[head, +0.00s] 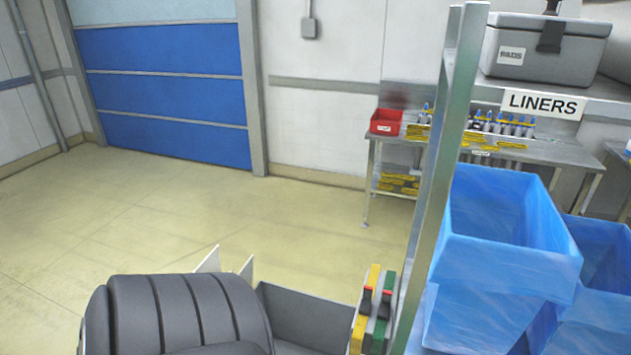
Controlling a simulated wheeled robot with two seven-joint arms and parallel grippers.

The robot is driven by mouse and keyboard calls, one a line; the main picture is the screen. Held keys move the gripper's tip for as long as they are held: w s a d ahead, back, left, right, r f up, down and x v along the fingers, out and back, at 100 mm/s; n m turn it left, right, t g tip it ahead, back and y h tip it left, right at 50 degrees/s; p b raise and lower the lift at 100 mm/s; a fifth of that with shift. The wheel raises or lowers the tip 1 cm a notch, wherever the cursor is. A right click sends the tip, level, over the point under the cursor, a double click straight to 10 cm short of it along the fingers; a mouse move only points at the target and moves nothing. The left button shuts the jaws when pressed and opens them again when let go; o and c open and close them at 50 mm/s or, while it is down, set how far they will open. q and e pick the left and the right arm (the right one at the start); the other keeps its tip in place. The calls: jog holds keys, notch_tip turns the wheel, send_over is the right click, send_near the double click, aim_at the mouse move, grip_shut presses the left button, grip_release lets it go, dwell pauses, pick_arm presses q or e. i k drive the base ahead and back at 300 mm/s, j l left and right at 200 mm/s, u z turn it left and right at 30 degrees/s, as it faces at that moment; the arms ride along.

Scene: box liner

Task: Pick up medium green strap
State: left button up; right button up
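A green strap (379,334) with a red and black buckle stands upright at the bottom centre right, close beside a yellow one. Its lower end is cut off by the picture edge. My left gripper (228,266) shows as two pale finger plates above a dark ribbed arm part, left of the straps. The plates are apart, and I see nothing between them. The rest of this gripper is hidden behind the arm. My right gripper is not in view.
A yellow strap (361,318) touches or nearly touches the green one. A grey bin (305,316) lies left of them. A metal post (436,165) rises just to their right, with blue-lined boxes (500,260) beyond. Open floor (190,220) lies left.

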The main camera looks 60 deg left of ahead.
aim_at(383, 314)
jog(key=u, duration=1.3)
jog(key=j+z, duration=0.1)
jog(key=z, duration=0.3)
